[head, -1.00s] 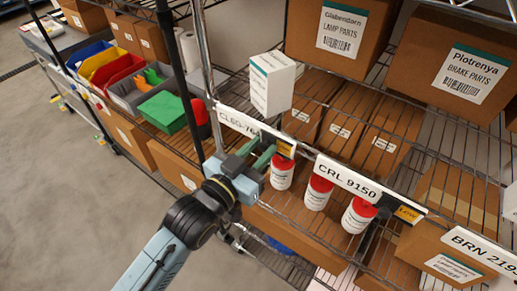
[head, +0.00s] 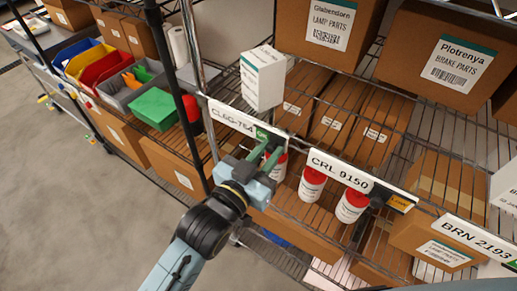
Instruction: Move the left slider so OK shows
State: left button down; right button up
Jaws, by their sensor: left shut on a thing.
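The left label strip (head: 232,119), marked CLEG-764, runs along the front edge of the wire shelf. A green patch (head: 262,134) shows at its right end; its lettering is too small to read surely. The dark left slider (head: 280,144) sits just right of the green patch, partly hidden by my fingers. My left gripper (head: 270,156) is shut on the slider, reaching up from below. My right gripper is not in view.
Red-capped white bottles (head: 312,183) stand on the shelf close behind the strips, one partly behind my gripper. A white box (head: 263,78) stands behind the left strip. A dark post (head: 180,90) rises left of my gripper. Open floor (head: 80,220) lies at the left.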

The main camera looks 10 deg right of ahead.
pick_arm(q)
jog(key=c, duration=1.6)
grip_release()
jog(key=shift+s+d, duration=0.15)
jog(key=o, duration=0.3)
jog(key=b+v, duration=0.2)
jog(key=v, duration=1.1)
jog(key=shift+s, duration=0.2)
